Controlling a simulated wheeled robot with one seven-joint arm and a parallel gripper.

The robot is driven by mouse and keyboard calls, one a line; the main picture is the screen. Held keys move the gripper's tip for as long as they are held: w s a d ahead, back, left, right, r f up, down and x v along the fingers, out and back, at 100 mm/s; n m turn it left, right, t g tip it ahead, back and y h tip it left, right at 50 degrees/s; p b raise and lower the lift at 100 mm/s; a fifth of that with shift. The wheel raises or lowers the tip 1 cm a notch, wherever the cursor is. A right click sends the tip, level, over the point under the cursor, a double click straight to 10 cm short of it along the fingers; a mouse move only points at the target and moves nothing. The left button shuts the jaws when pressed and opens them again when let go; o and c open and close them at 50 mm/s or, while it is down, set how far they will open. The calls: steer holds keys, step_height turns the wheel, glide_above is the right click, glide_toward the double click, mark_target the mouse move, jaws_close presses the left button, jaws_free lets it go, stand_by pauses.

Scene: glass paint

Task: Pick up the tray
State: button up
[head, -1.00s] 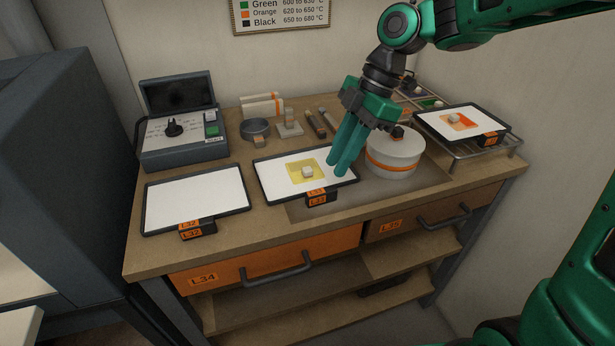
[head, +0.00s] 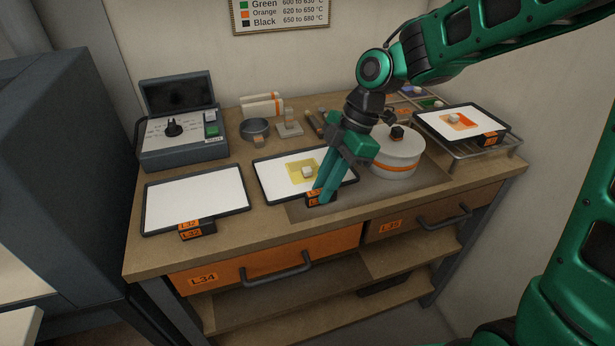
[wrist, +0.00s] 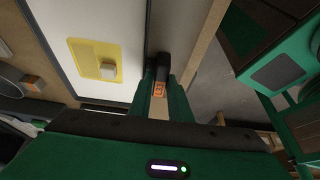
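The middle tray (head: 268,178) is dark-rimmed with a white surface. A yellow square with a small pale block lies on it; it also shows in the wrist view (wrist: 90,97). Its black front handle (wrist: 163,66) bears an orange label. My gripper (head: 319,200) points down at this handle, with a gap between its fingers. In the wrist view my gripper (wrist: 163,88) has one finger on each side of the handle. Whether the fingers touch it is hard to see. The tray lies flat on the bench, its right front corner partly hidden by my gripper.
An empty white tray (head: 195,200) lies to the left. A tray with an orange square (head: 432,123) rests on a wire rack (head: 458,153) at right. A round white pot (head: 396,160) stands close beside my gripper. A grey control box (head: 180,145) stands at back left.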

jaws_close()
steer(key=shift+r, duration=0.15)
step_height(320, 180, up, 13)
stand_by(0.8)
step_height(320, 180, up, 5)
steer(key=shift+f, duration=0.15)
stand_by(0.7)
stand_by(0.6)
